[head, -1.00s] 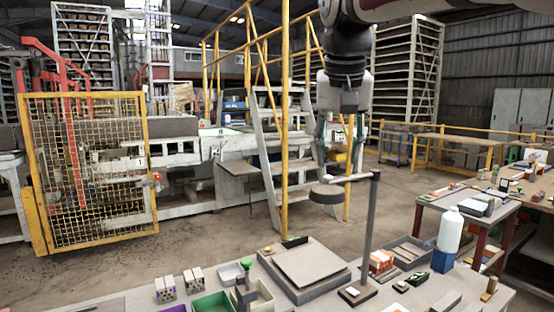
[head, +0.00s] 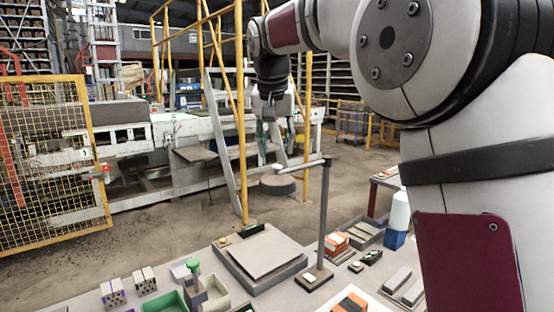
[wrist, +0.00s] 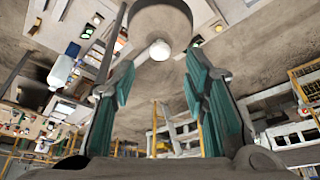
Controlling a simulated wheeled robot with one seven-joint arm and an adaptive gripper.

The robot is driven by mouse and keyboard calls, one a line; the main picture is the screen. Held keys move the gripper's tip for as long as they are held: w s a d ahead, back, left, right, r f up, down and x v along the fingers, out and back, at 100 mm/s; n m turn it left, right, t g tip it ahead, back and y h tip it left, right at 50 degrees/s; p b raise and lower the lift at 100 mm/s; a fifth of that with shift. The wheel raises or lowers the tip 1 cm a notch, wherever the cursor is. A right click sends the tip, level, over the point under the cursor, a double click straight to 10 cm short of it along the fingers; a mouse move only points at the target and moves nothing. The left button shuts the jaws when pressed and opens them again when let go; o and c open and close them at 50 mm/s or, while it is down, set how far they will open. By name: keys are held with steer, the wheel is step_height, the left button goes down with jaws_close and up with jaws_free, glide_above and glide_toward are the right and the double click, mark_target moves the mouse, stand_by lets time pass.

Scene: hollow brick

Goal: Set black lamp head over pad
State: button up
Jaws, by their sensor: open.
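The black lamp head (head: 278,185), a dark round disc, hangs from a light arm on an upright post (head: 324,215). The arm points left from the post top, and a pale knob (head: 278,168) shows near the head. In the head view the head appears beyond the pad (head: 268,252), a flat grey square plate on the table; its exact offset is unclear. My gripper (head: 274,122) is above the lamp head, pointing down. In the wrist view my open gripper (wrist: 160,65) has the pale knob (wrist: 160,50) and lamp head (wrist: 160,18) showing between and beyond its fingertips, with no grasp visible.
The table holds a green-topped tool (head: 193,268) by small bins, dotted blocks (head: 113,293), an orange-and-white box (head: 335,243) and a white bottle (head: 400,210). Yellow railing (head: 240,130) stands behind. My arm blocks the right side. Open floor lies beyond the table.

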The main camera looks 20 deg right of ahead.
mark_target(277, 166)
steer(key=shift+x, duration=2.5)
jaws_close()
